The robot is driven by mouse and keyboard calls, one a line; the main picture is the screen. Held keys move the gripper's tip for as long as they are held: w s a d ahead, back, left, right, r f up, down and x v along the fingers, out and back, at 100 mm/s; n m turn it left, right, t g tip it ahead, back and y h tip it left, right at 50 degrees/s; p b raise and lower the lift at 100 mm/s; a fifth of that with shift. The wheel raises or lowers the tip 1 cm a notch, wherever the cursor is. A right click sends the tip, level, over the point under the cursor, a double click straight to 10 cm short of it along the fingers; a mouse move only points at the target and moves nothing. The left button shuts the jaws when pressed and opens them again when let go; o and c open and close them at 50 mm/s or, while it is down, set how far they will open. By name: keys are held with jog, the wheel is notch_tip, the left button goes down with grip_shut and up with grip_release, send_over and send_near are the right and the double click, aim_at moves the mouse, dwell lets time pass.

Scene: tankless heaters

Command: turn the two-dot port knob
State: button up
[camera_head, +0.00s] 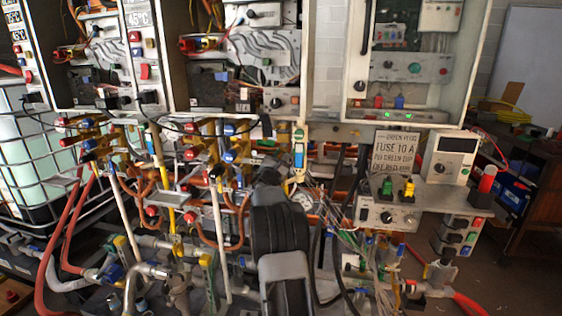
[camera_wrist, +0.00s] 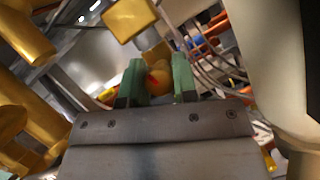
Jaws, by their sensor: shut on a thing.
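In the wrist view, my gripper (camera_wrist: 158,78) has its two green fingers on either side of a rounded brass-coloured knob (camera_wrist: 158,72) with a red mark on it. It is shut on this knob. Dot markings cannot be made out, so I cannot tell whether this is the two-dot port knob. A square brass piece (camera_wrist: 130,18) stands just above the fingers. In the head view, my dark arm reaches into the pipework and hides the gripper and the held knob.
Brass pipes (camera_wrist: 25,35) crowd the left of the wrist view; a pale post (camera_wrist: 285,60) stands at right. In the head view, red hoses (camera_head: 70,230) and bundled wires (camera_head: 365,235) flank my arm.

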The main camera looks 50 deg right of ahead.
jog(key=o, duration=0.9)
jog(key=shift+o, duration=0.2)
jog(key=shift+r+p, duration=0.1)
jog(key=shift+p, duration=0.2)
jog(key=m+g+p, duration=0.1)
jog(key=m, duration=0.1)
jog(key=m+g+p, duration=0.1)
jog(key=p, duration=0.1)
jog(key=shift+r+m, duration=0.3)
jog(key=shift+m, duration=0.1)
jog(key=f+b+v, duration=0.1)
jog(key=b+v, duration=0.2)
jog(key=v, duration=1.1)
jog(key=s+a+f+m+g+y+p, duration=0.1)
jog(key=s+a+m+g+y+p, duration=0.4)
jog(key=s+a+m+y, duration=0.4)
jog(key=shift+s+a+m+g+y, duration=0.4)
jog(key=shift+s+a+m, duration=0.1)
jog(key=shift+s+a, duration=1.85)
